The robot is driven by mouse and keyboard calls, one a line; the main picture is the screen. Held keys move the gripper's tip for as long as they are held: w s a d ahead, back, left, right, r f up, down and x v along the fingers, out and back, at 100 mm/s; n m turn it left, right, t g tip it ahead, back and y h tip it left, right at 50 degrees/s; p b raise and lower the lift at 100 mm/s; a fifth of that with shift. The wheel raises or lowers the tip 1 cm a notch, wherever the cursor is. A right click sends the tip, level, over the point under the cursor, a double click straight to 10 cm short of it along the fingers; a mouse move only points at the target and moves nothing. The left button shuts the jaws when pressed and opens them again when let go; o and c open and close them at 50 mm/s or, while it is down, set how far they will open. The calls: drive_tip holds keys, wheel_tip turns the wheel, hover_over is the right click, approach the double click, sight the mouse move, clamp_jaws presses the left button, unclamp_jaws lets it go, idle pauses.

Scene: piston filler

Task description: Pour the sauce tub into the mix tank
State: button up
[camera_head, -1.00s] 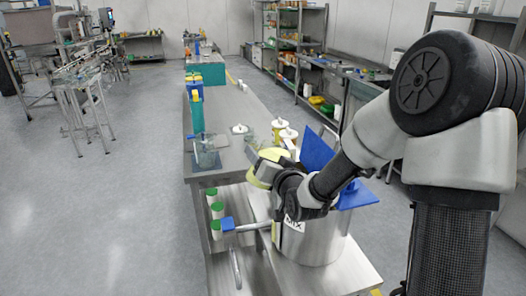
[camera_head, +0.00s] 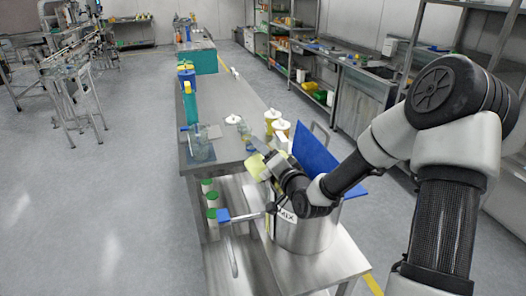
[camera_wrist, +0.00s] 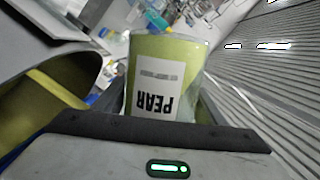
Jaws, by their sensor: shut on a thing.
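My gripper (camera_wrist: 165,112) is shut on a pale yellow-green sauce tub (camera_wrist: 186,52) with a white label reading PEAR, upside down in the wrist view. In the head view the tub (camera_head: 256,167) is up beside the tank's rim, partly hidden by my gripper (camera_head: 270,164). The steel mix tank (camera_head: 312,232), labelled MIX, stands on the near low bench with its blue lid (camera_head: 318,150) raised. In the wrist view the tank's open mouth (camera_wrist: 45,100) is to the left of the tub, with yellowish colour inside. I see no sauce flowing.
A blue-handled valve (camera_head: 224,215) sticks out left of the tank. Green-capped jars (camera_head: 211,199) stand on a shelf below. Yellow tubs with white lids (camera_head: 280,129) and a clear jug (camera_head: 199,148) stand on the steel table (camera_head: 225,100) behind.

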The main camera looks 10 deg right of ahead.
drive_tip(key=shift+d+r, duration=0.1)
drive_tip(key=shift+r, duration=0.15)
drive_tip(key=shift+w+d+f+m, duration=0.1)
drive_tip(key=shift+d+f+m, duration=0.15)
drive_tip(key=shift+m, duration=0.55)
drive_tip(key=shift+d+m+y, duration=0.1)
drive_tip(key=shift+m+y, duration=0.2)
drive_tip(key=shift+m, duration=0.7)
drive_tip(key=m, duration=0.1)
drive_tip(key=d+m, duration=0.1)
drive_tip(key=m, duration=0.1)
drive_tip(key=f+m+t, duration=0.1)
drive_tip(key=m, duration=0.1)
drive_tip(key=shift+w+d+b, duration=0.2)
drive_tip(key=shift+d+b, duration=0.1)
drive_tip(key=shift+d, duration=0.1)
drive_tip(key=shift+s+f, duration=0.1)
